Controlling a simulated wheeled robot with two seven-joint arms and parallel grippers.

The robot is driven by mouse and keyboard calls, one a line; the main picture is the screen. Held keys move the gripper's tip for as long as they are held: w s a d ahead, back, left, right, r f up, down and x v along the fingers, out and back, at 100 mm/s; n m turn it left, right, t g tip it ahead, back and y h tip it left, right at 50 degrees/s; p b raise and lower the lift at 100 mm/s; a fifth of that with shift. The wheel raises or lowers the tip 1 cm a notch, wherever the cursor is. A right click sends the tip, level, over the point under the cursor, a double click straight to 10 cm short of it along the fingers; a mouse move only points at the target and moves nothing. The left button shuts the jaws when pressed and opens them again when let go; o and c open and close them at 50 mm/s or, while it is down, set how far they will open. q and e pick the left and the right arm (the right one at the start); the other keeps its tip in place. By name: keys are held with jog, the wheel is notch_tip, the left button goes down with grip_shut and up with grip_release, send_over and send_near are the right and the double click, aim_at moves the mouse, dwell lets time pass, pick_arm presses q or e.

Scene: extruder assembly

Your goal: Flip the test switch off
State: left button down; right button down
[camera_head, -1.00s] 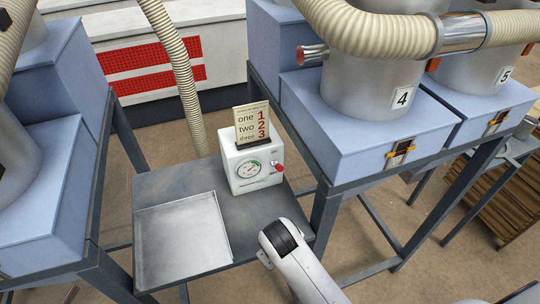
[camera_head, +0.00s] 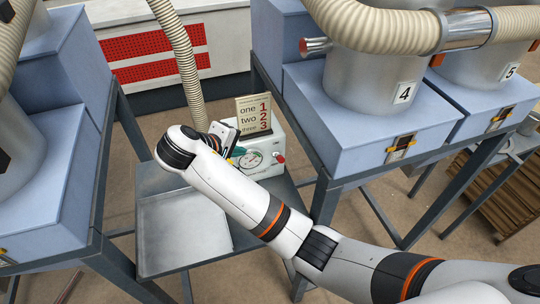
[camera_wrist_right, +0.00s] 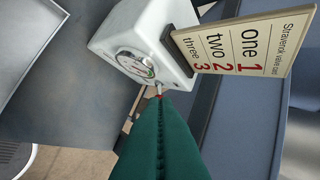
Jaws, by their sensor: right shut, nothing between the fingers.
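The white tester box (camera_head: 270,142) has a round dial (camera_head: 251,160) on its front. The test switch is a short lever with a red tip (camera_head: 280,159) on the box's right side. In the wrist view the lever (camera_wrist_right: 158,88) sits beside the dial, beyond my fingertips. My right gripper (camera_head: 238,151) is shut and empty, left of the dial in the head view. Its green fingers (camera_wrist_right: 160,99) point at the lever in the wrist view and partly hide its red tip. In the head view a gap separates them from the lever. My left gripper is not in view.
A card (camera_head: 254,116) reading one, two, three stands in the box's top. An empty metal tray (camera_head: 178,235) lies left on the grey table (camera_head: 155,186), under my right arm. Blue machine housings (camera_head: 350,115) flank the table, and a ribbed hose (camera_head: 188,75) hangs behind.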

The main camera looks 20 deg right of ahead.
jog(key=b, duration=0.4)
send_near(276, 156)
jog(key=w+p, duration=0.1)
jog(key=w+f+p, duration=0.1)
jog(key=w, duration=0.1)
jog(key=shift+d, duration=0.1)
jog(key=d+f+p, duration=0.1)
jog(key=s+d+f+p, duration=0.1)
jog(key=d, duration=0.1)
jog(key=shift+s, duration=0.1)
jog(key=shift+a, duration=0.1)
